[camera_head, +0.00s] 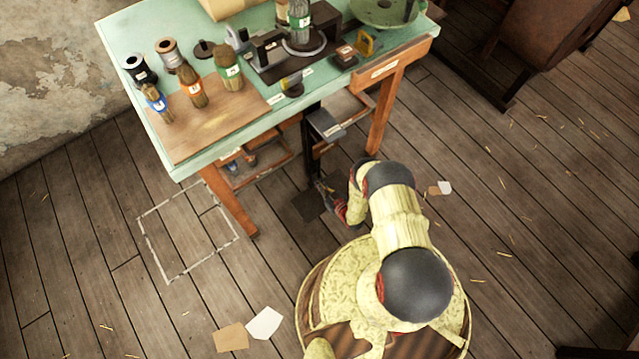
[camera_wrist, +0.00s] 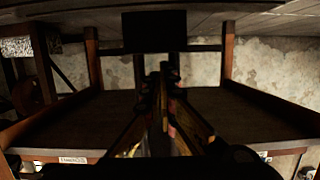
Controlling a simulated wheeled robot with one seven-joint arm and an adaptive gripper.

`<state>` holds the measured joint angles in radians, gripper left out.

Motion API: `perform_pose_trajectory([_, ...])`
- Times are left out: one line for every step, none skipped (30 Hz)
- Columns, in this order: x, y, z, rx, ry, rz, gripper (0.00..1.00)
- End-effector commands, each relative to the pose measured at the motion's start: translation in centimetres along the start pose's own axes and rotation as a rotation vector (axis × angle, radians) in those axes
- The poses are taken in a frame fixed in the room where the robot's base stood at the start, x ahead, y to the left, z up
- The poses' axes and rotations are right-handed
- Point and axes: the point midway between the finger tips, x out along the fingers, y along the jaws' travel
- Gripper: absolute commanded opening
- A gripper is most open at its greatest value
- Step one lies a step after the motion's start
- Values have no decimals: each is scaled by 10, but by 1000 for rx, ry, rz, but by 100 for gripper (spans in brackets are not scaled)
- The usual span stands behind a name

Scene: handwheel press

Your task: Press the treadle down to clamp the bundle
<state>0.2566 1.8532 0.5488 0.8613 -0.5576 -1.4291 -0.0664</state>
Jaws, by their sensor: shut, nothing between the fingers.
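The treadle (camera_head: 309,205) is a dark flat plate low under the workbench, near the floor; a dark plate also shows at the top of the wrist view (camera_wrist: 154,32). A dark post (camera_head: 311,140) runs from the bench down towards it. A bundle with a green band (camera_head: 299,22) stands upright in the dark press (camera_head: 272,62) on the bench top. My gripper (camera_head: 321,186) is shut and empty, close to the treadle beneath the bench. Its fingers point towards the plate in the wrist view (camera_wrist: 163,72). I cannot tell whether they touch it.
The green bench (camera_head: 136,95) has wooden legs (camera_head: 229,200) beside my arm. Several banded bundles stand on its wooden board (camera_head: 207,133). A grey box or drawer (camera_head: 325,124) hangs under its front edge. Paper sheets (camera_head: 264,323) lie on the otherwise open floor.

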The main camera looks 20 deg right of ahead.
Motion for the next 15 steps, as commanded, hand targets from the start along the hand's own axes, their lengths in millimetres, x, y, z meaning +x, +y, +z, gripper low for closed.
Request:
perform_pose_trajectory([1, 0, 4, 0, 0, 0, 0])
perform_pose_trajectory([1, 0, 4, 0, 0, 0, 0])
perform_pose_trajectory([1, 0, 5, 0, 0, 0, 0])
perform_pose_trajectory([1, 0, 5, 0, 0, 0, 0])
perform_pose_trajectory([1, 0, 5, 0, 0, 0, 0])
perform_pose_trajectory([1, 0, 5, 0, 0, 0, 0])
perform_pose_trajectory([1, 0, 5, 0, 0, 0, 0])
perform_pose_trajectory([1, 0, 5, 0, 0, 0, 0])
perform_pose_trajectory([1, 0, 5, 0, 0, 0, 0])
perform_pose_trajectory([1, 0, 5, 0, 0, 0, 0])
perform_pose_trajectory([1, 0, 5, 0, 0, 0, 0])
perform_pose_trajectory([1, 0, 5, 0, 0, 0, 0])
perform_pose_trajectory([1, 0, 5, 0, 0, 0, 0])
perform_pose_trajectory([1, 0, 6, 0, 0, 0, 0])
perform_pose_trajectory([1, 0, 7, 0, 0, 0, 0])
